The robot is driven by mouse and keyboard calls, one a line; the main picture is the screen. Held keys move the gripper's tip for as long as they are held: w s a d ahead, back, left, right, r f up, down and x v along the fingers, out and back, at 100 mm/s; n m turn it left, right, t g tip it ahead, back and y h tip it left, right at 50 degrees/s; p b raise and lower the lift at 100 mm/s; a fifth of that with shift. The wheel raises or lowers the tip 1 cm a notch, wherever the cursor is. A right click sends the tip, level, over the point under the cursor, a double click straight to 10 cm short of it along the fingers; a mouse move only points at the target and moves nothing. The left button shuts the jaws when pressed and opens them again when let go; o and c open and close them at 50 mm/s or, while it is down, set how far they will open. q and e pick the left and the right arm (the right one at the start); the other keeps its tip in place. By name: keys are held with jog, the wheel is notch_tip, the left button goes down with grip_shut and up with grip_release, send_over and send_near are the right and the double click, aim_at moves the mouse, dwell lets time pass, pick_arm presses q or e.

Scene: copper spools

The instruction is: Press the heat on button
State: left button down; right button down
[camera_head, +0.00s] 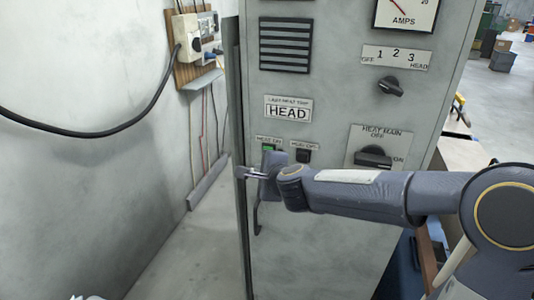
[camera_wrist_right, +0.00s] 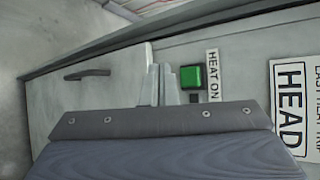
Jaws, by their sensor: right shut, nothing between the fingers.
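The green heat on button (camera_head: 268,148) is on the front of the grey control cabinet, under its small label. In the right wrist view the green button (camera_wrist_right: 192,78) shows clear beside its HEAT ON label (camera_wrist_right: 213,75). My right gripper (camera_head: 247,173) is shut and empty, in front of the cabinet, a little below and left of the button in the head view. In the wrist view its fingertips (camera_wrist_right: 163,84) appear just left of the button. I cannot tell whether they touch the panel. My left gripper is out of view.
A black button (camera_head: 303,155) sits right of the green one. The heat main knob (camera_head: 373,157) and a selector knob (camera_head: 390,87) are further right. A dark cabinet handle (camera_head: 257,217) hangs below my gripper. A wall with a black cable (camera_head: 120,128) is at left.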

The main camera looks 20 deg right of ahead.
jog(key=shift+w+d, duration=0.65)
jog(key=shift+w, duration=0.3)
jog(key=shift+w+d, duration=0.6)
jog(key=shift+w, duration=0.3)
jog(key=shift+w+d+p, duration=0.1)
jog(key=shift+p, duration=0.2)
dwell(0.4)
jog(key=shift+w+d, duration=0.15)
jog(key=shift+w, duration=0.1)
jog(key=shift+w+d, duration=0.25)
jog(key=shift+w, duration=0.15)
dwell(0.8)
jog(key=shift+s+a, duration=0.1)
jog(key=shift+s, duration=0.05)
jog(key=shift+s+a, duration=0.4)
jog(key=shift+s, duration=0.2)
jog(key=shift+s+a, duration=0.7)
jog(key=shift+s, duration=0.35)
jog(key=shift+s+a, duration=0.7)
jog(key=shift+s, duration=0.35)
